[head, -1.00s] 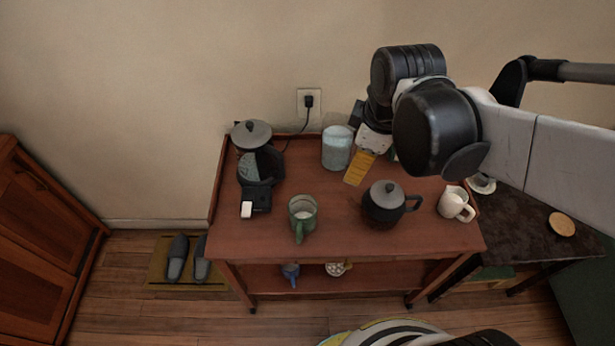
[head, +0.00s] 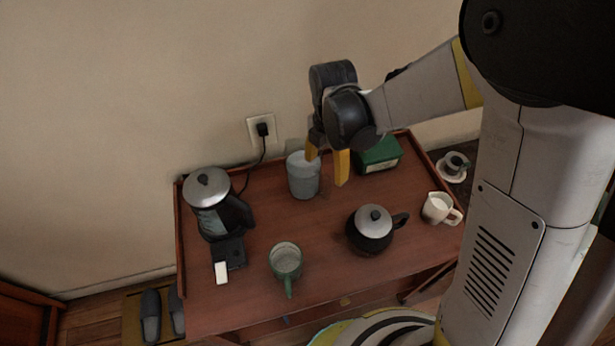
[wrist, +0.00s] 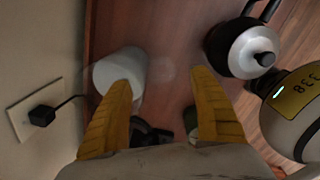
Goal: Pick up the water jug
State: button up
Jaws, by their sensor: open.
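The water jug seems to be the pale, translucent blue-grey cylinder (head: 303,178) standing upright near the back of the wooden cart. It also shows in the wrist view (wrist: 112,70), partly behind the left finger. My gripper (head: 327,166) is open, its yellow fingers pointing down at the jug's right side. The left fingertip overlaps the jug's upper right rim in the head view; I cannot tell if they touch. In the wrist view, the space between the fingers (wrist: 160,78) shows mostly bare cart top, with the jug toward the left finger.
A black teapot (head: 368,234) and a white mug (head: 437,208) stand to the right, a green mug (head: 286,260) in front. A kettle with a grey lid (head: 217,205) stands left. A green box (head: 378,156) is behind the gripper. The wall socket (head: 261,130) is behind the cart.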

aim_at(324, 174)
notch_tip(324, 174, down, 5)
jog(key=b, duration=0.2)
jog(key=shift+s+a+f+b, duration=0.1)
jog(key=shift+s+f+b, duration=0.05)
jog(key=shift+b, duration=0.25)
jog(key=c, duration=1.4)
jog(key=shift+c, duration=0.2)
jog(key=shift+r, duration=0.25)
